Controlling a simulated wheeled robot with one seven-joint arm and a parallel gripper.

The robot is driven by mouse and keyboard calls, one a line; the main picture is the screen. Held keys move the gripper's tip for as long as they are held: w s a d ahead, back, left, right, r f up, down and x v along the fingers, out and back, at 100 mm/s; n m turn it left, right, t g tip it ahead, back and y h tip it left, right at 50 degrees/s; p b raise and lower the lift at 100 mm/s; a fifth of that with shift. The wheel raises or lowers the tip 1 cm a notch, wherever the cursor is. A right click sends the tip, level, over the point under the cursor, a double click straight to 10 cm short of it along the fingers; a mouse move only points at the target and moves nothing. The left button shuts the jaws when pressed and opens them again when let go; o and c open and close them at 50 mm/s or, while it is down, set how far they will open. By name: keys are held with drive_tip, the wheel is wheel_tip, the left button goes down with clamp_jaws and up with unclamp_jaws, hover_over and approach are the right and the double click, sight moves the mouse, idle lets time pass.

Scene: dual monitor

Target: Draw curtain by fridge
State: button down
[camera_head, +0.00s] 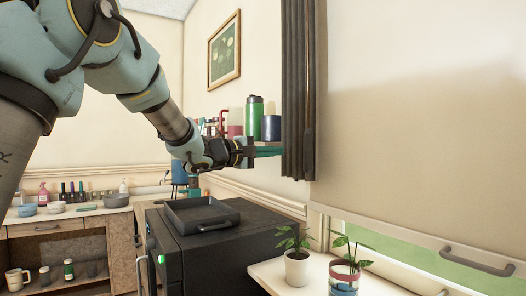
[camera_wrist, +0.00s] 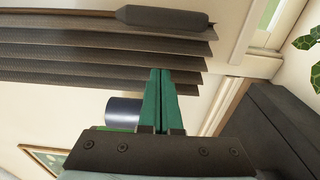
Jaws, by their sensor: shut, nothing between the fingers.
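A dark grey-brown pleated curtain (camera_head: 297,90) hangs gathered in a narrow bunch at the upper middle of the head view. In the wrist view the curtain (camera_wrist: 90,66) shows as stacked folds with a dark handle-like piece (camera_wrist: 160,17) along one edge. My gripper (camera_head: 277,151) has its green fingers at the curtain's left edge, near its lower part. In the wrist view my gripper (camera_wrist: 160,72) is shut, with the fingertips over the nearest folds; I cannot tell whether they touch. A dark box-shaped appliance (camera_head: 220,262), perhaps the fridge, stands below.
A dark tray (camera_head: 203,230) lies on the appliance. A green bottle (camera_head: 254,119) and a dark blue cup (camera_head: 271,128) are behind my gripper. Potted plants (camera_head: 296,265) stand on a white surface at the lower right.

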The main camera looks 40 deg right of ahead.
sight(308, 151)
drive_tip(key=shift+s+d, duration=1.65)
drive_tip(key=shift+s, duration=0.2)
drive_tip(key=shift+s, duration=0.1)
